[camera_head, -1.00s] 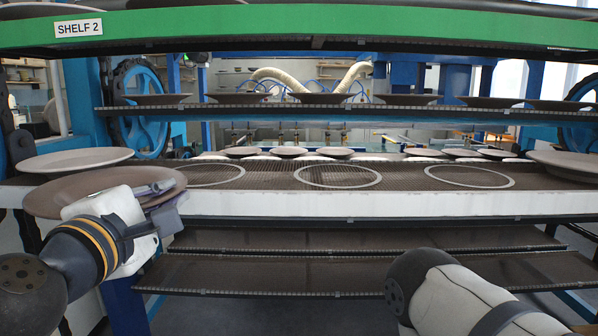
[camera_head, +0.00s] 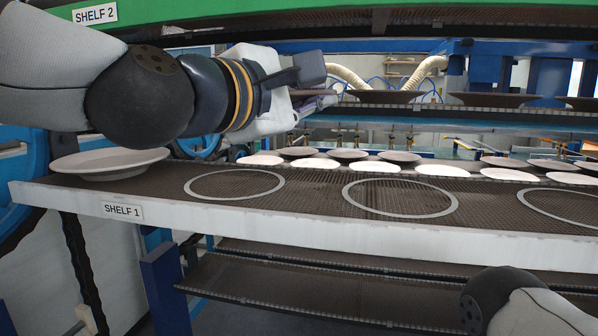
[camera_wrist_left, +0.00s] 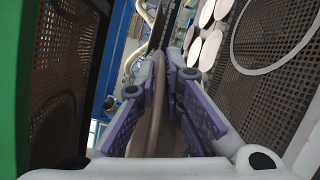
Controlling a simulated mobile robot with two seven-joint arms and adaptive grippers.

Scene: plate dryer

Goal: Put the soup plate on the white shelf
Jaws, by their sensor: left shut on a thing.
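The soup plate (camera_wrist_left: 153,125) is brown and seen edge-on between the purple finger pads of my left gripper (camera_wrist_left: 166,75) in the left wrist view. The gripper is shut on its rim. In the head view my left gripper (camera_head: 318,98) is above the back part of the white shelf, and its own arm and body hide most of the plate. The white shelf (camera_head: 360,232), labelled SHELF 1, has a white front edge and a dark mesh top with several white rings. My right gripper is out of view.
A pale plate (camera_head: 110,163) stands at the shelf's left end. Several white and brown plates (camera_head: 375,167) line the back. The ring areas (camera_head: 400,198) are bare. The green-edged SHELF 2 (camera_head: 300,20) is close above my left arm. A brown rack (camera_head: 430,98) stands behind.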

